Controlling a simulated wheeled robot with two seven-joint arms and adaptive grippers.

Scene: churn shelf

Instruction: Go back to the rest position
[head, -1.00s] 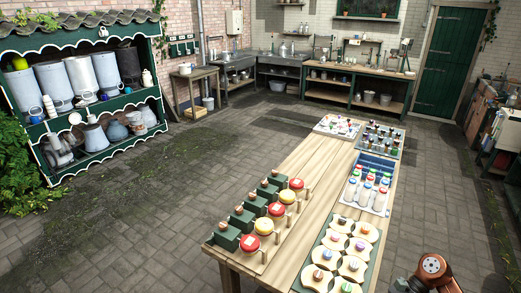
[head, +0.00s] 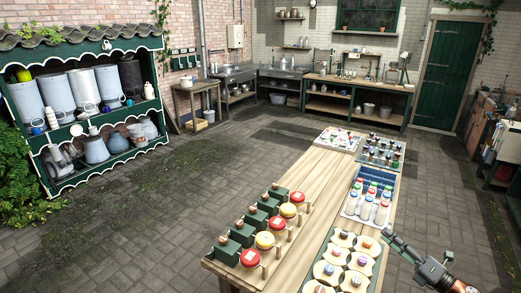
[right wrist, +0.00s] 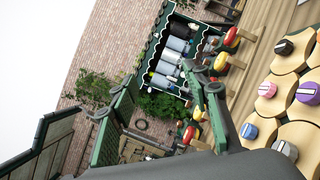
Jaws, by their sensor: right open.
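My right gripper (head: 388,237) shows at the lower right of the head view, just right of the wooden table (head: 310,180). Its fingers point up and left, close to the table's right edge in the picture. In the right wrist view my right gripper (right wrist: 160,84) has its two fingers spread apart, with nothing between them. My left gripper is not in view.
On the table are a board of green blocks with red and yellow discs (head: 277,226), a board of wooden pieces with coloured knobs (head: 343,240), a blue crate of bottles (head: 349,211) and two trays farther back. A green shelf (head: 104,178) with churns stands left. Paved floor is open between.

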